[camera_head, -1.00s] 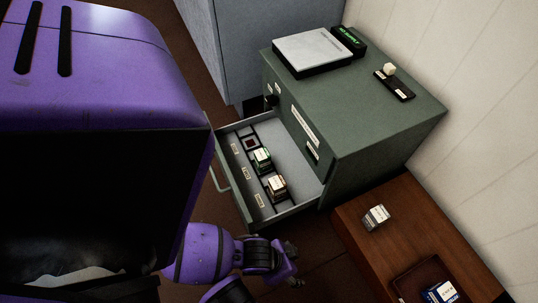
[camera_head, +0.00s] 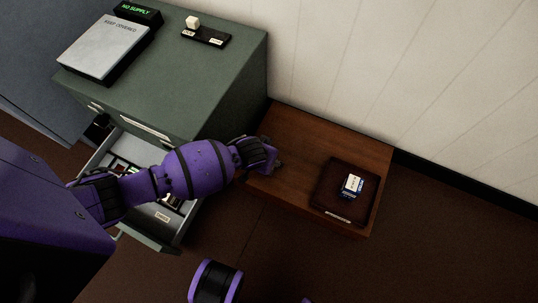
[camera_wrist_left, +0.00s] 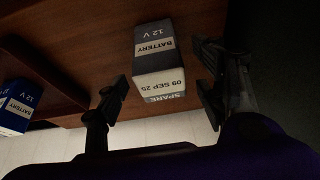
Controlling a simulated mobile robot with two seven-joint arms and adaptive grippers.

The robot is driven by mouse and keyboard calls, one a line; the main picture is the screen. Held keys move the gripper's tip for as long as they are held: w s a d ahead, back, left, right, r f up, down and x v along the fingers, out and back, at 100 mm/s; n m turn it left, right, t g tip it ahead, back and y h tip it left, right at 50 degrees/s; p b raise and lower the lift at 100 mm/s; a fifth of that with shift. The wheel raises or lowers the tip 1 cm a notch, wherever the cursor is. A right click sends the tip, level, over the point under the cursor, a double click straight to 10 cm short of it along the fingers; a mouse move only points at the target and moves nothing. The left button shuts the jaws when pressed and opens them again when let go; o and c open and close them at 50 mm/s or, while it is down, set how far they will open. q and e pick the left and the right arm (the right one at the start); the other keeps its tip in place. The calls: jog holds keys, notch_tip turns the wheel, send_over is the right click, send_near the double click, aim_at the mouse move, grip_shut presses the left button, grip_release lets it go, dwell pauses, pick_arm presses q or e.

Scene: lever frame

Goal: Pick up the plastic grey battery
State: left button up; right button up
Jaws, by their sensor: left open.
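The grey battery (camera_wrist_left: 154,50), a small box with dark grey sides and a pale end marked SPARE, shows in the left wrist view on the brown wooden surface. My left gripper (camera_wrist_left: 160,82) is open, with one finger on each side of the battery; I see gaps between the fingers and the battery. In the head view my left gripper (camera_head: 272,160) is over the left end of the wooden table (camera_head: 310,140), and the arm and gripper hide the battery there. My right gripper is not in view.
A blue and white battery (camera_head: 352,186) lies in a dark brown tray (camera_head: 330,200) at the table's right end; it also shows in the left wrist view (camera_wrist_left: 18,108). A green cabinet (camera_head: 190,90) with an open drawer (camera_head: 160,238) stands at left, partly under my arm. A pale wall rises behind.

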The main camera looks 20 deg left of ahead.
pick_arm(q)
jog(key=b+x, duration=0.1)
jog(key=x, duration=0.2)
jog(key=shift+r, duration=0.1)
grip_shut()
dwell(0.4)
